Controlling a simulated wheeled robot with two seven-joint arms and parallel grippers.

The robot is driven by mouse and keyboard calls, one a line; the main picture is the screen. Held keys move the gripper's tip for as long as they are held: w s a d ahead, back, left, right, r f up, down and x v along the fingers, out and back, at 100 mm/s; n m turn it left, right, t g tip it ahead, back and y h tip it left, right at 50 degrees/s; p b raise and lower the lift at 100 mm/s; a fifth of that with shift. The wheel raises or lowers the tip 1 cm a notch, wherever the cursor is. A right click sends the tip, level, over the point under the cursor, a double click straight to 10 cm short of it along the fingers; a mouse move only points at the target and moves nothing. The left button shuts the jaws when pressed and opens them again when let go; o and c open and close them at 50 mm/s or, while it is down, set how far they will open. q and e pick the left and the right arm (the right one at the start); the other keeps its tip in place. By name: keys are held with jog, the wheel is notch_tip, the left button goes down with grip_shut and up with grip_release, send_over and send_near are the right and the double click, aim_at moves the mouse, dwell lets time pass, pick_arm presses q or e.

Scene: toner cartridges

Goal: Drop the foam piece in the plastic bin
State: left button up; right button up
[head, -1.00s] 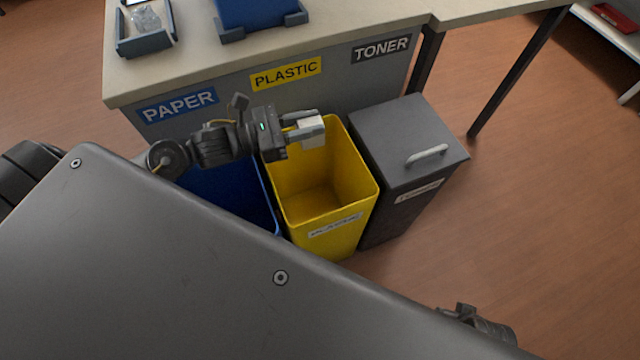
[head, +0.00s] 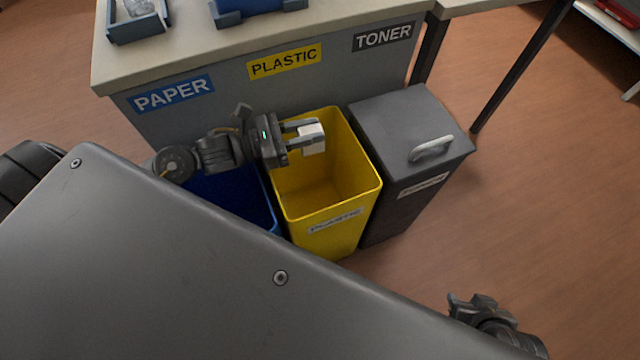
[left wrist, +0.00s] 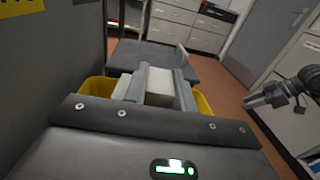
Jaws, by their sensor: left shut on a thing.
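My left gripper (head: 303,138) is shut on the foam piece (head: 313,141), a small white block. It holds the block over the open yellow plastic bin (head: 333,232), toward the bin's back part. In the left wrist view the foam piece (left wrist: 160,82) sits between the two grey fingers, with yellow bin rim (left wrist: 97,87) showing on both sides. The bin's visible inside looks empty. My right gripper (head: 474,303) is at the lower right, away from the bins; its jaw opening is unclear. It also shows at the right of the left wrist view (left wrist: 275,95).
A blue bin (head: 235,198) stands left of the yellow one, partly hidden by my body. A lidded grey toner bin (head: 405,120) stands close on the right. The counter (head: 190,50) with PAPER, PLASTIC and TONER labels is behind. Open floor lies to the right.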

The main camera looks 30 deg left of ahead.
pick_arm(q)
jog(key=o, duration=1)
jog(key=v, duration=1.1)
